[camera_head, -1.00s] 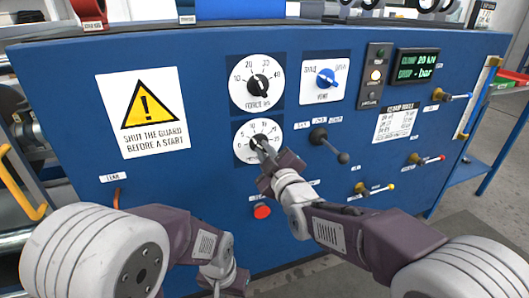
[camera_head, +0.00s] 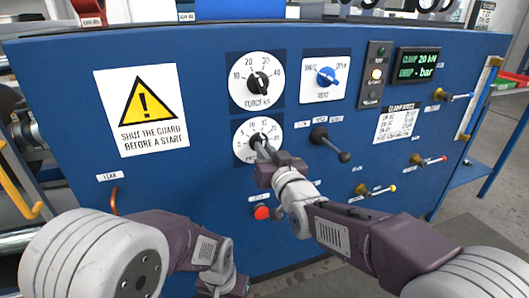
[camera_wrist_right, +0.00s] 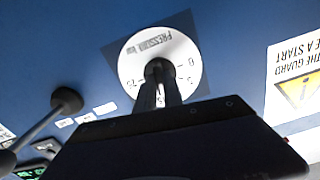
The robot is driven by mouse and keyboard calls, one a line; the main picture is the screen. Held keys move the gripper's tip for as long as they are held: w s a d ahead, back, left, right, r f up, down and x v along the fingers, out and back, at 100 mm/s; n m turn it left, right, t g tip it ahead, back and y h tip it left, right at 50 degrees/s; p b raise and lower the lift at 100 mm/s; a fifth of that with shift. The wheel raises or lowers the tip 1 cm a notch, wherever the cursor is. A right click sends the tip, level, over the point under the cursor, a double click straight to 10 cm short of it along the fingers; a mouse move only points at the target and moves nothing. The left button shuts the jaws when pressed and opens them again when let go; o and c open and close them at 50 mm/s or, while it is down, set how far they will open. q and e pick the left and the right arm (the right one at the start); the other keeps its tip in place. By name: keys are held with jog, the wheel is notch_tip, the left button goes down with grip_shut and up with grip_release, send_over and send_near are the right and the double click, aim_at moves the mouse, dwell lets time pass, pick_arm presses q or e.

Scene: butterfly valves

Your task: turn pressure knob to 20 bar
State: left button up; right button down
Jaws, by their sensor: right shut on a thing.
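The pressure knob is a black knob on the round white lower dial (camera_head: 245,130) of the blue panel. My right gripper (camera_head: 262,150) is at this knob from below and right, shut on it. In the right wrist view the dial (camera_wrist_right: 184,52) reads "PRESSURE bar", and the dark fingers (camera_wrist_right: 159,92) reach the black knob (camera_wrist_right: 159,70) at its centre. The fingers cover part of the dial, and I cannot read the knob's setting. My left gripper (camera_head: 236,286) is low at the bottom edge; its fingers are out of sight.
The force dial (camera_head: 240,77) sits just above and a blue vent knob (camera_head: 326,76) to its right. A black lever (camera_head: 333,145) sticks out right of the pressure dial. A red button (camera_head: 261,213) is below. The display (camera_head: 417,64) reads "CLAMP 20 kN" and "- bar".

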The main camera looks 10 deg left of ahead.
jog(key=m+b, duration=0.2)
jog(key=m, duration=0.6)
jog(key=shift+f+m, duration=0.15)
jog(key=shift+m, duration=0.45)
jog(key=c, duration=1.5)
grip_release()
jog(key=shift+o, duration=0.2)
